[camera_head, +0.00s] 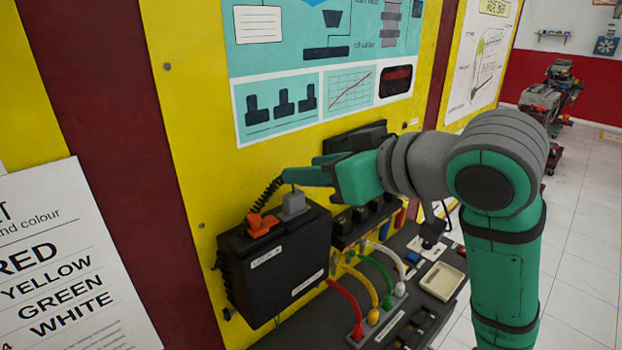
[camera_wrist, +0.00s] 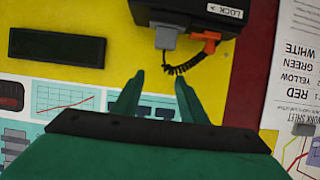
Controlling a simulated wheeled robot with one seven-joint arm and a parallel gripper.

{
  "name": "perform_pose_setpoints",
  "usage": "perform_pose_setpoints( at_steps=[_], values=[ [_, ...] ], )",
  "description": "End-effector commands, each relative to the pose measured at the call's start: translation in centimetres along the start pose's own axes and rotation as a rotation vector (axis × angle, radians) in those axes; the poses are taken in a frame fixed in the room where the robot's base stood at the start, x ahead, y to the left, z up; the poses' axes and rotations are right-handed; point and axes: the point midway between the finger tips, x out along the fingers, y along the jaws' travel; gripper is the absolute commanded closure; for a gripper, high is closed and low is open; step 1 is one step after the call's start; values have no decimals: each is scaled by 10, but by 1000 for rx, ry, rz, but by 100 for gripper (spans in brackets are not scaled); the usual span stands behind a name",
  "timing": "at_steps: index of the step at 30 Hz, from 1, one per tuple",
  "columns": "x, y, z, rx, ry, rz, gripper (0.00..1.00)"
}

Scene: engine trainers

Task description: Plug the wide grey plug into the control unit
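The black control unit (camera_head: 290,268) is mounted on the yellow wall, and part of it shows at the top of the wrist view (camera_wrist: 160,14). The wide grey plug (camera_head: 294,204) is at its top face, beside an orange lever (camera_head: 262,225). Both also show in the wrist view, the plug (camera_wrist: 166,38) left of the lever (camera_wrist: 208,40). A coiled black cable (camera_wrist: 182,66) runs by the plug. I cannot tell how deep the plug sits. My gripper (camera_head: 300,170) is open and empty, just above and behind the plug; its fingertips (camera_wrist: 160,78) are apart from it.
Several coloured cables, red, yellow, green and white (camera_head: 372,287), arch over the bench right of the unit. A small cream tray (camera_head: 441,281) lies beyond them. A dark screen (camera_head: 354,138) is on the wall behind my gripper. A colour sheet (camera_head: 70,265) hangs at left.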

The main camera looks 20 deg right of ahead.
Motion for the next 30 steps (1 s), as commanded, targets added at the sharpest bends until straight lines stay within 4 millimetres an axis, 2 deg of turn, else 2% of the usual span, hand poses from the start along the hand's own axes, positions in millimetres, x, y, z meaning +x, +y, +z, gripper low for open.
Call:
perform_pose_setpoints(
  at_steps=[6, 7, 9, 10, 20, 26, 30],
  values=[
    [2, -2, -1, -2, 0, -5, 61],
    [2, -2, -1, -2, 0, -5, 59],
    [2, -3, -1, -2, 0, -6, 42],
    [2, -3, -1, -2, 0, -6, 40],
    [-1, -2, -1, -1, 0, -4, 40],
    [-25, -2, -1, -2, 2, -3, 40],
    [-53, -2, -2, -2, 2, -1, 40]
  ],
)
